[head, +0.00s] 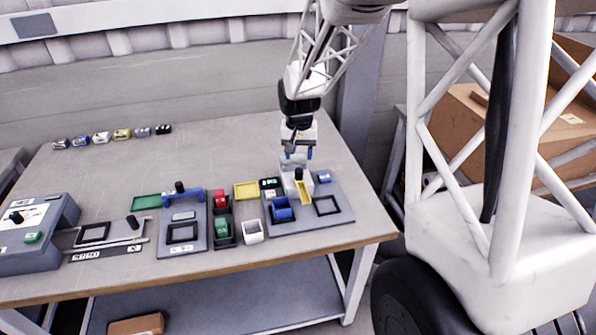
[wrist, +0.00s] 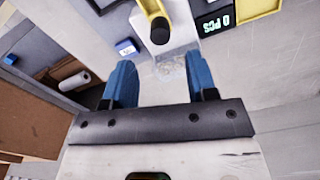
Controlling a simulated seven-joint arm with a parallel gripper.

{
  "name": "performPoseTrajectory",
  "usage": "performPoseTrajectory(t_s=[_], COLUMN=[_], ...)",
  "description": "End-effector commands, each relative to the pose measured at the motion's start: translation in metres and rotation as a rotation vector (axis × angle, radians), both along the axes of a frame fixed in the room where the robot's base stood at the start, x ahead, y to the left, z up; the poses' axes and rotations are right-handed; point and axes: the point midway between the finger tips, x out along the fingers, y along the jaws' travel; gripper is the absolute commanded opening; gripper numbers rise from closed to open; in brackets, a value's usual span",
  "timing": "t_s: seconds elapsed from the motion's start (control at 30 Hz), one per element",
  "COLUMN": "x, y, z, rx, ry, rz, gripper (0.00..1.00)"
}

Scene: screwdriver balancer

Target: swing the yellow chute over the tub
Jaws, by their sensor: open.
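The yellow chute (head: 304,192) sits on a grey station plate and slopes toward the front, its lower end between a blue tub (head: 281,213) and an empty black square outline (head: 327,206). A black knob (head: 298,174) stands at the chute's upper end; it also shows in the wrist view (wrist: 160,31), with a bit of yellow behind it. The chute's outlet does not lie over the blue tub. My gripper (head: 297,154) is open and empty, above and behind the knob. In the wrist view my blue fingers (wrist: 160,80) are apart, with the knob beyond their tips.
A small display (head: 270,184) and a yellow tray (head: 246,190) are left of the chute. A blue button block (head: 323,177) is at its right. A white tub (head: 252,231) and a rack with red and green pieces (head: 222,215) stand further left. The table's right rear is clear.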

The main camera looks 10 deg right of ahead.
Motion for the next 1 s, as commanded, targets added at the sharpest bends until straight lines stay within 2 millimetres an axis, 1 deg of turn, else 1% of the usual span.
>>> performPoseTrajectory(t_s=[0.27, 0.47, 0.67, 1.0], x=[0.000, 0.000, 0.000, -0.001], y=[0.000, 0.000, 0.000, 0.000], z=[0.000, -0.006, -0.022, -0.061], rx=[0.000, 0.000, 0.000, 0.001], ry=[0.000, 0.001, 0.001, 0.002], rz=[0.000, 0.000, 0.000, 0.000], gripper=[0.52, 0.52, 0.52, 0.52])
